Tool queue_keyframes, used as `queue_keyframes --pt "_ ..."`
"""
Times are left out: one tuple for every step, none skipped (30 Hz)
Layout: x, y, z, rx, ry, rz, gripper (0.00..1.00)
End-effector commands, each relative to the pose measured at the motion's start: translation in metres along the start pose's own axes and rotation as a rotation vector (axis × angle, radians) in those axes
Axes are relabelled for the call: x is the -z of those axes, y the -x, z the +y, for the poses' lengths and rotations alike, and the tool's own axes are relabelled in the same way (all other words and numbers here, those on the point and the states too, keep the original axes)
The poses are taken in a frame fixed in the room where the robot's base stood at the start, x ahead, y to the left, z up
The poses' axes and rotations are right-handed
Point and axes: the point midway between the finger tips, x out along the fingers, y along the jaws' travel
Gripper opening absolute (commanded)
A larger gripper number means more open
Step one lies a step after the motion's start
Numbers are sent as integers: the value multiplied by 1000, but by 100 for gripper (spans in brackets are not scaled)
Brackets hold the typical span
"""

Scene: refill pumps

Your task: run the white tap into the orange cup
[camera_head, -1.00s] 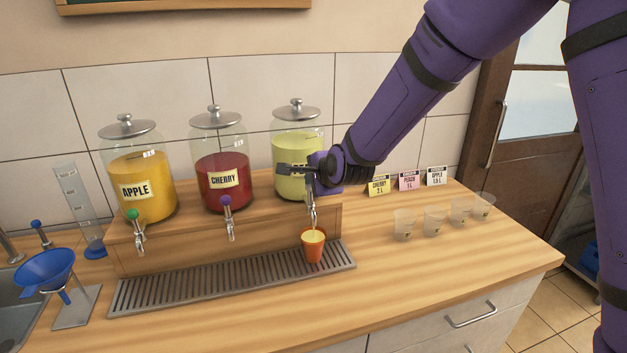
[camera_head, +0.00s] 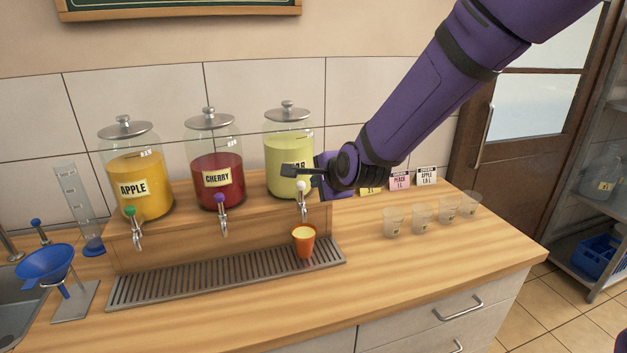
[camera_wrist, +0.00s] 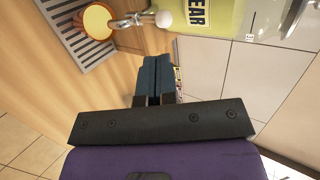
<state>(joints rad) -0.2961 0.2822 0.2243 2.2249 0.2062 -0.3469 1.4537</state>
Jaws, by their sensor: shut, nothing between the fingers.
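The white tap (camera_head: 302,198), with a round white knob, is on the front of the wooden stand below the jar of pale green juice. It also shows in the wrist view (camera_wrist: 163,19). The orange cup (camera_head: 304,245) stands upright on the drip tray under its spout, with yellowish liquid inside; it also shows in the wrist view (camera_wrist: 97,20). I see no stream between spout and cup. My gripper (camera_head: 290,171) is shut and empty, above and slightly left of the white knob, in front of the jar. In the wrist view its fingertips (camera_wrist: 157,62) are together, apart from the knob.
The pear jar (camera_head: 285,151), cherry jar (camera_head: 218,166) and apple jar (camera_head: 139,179) stand on the stand. Several clear cups (camera_head: 422,219) and label cards (camera_head: 400,180) are at right. A blue funnel (camera_head: 46,264) is at left. The front counter is clear.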

Motion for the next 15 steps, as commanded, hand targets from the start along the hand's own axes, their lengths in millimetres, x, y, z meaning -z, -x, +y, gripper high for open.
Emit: queue_keyframes --pt "1 9 1 2 0 1 0" --pt "1 14 2 2 0 1 0" --pt "1 19 5 1 0 1 0" --pt "1 23 6 2 1 1 0" --pt "1 27 7 2 1 1 0" --pt "1 31 8 1 1 1 0" --pt "1 34 9 1 1 1 0" --pt "1 37 9 2 1 1 0" --pt "1 39 10 1 1 1 0" --pt "1 41 11 0 0 1 0" --pt "1 42 12 0 0 0 0" --pt "1 44 12 0 0 0 0" --pt "0 44 12 0 0 0 0" --pt "0 45 13 0 0 0 0" --pt "0 46 13 0 0 0 0"
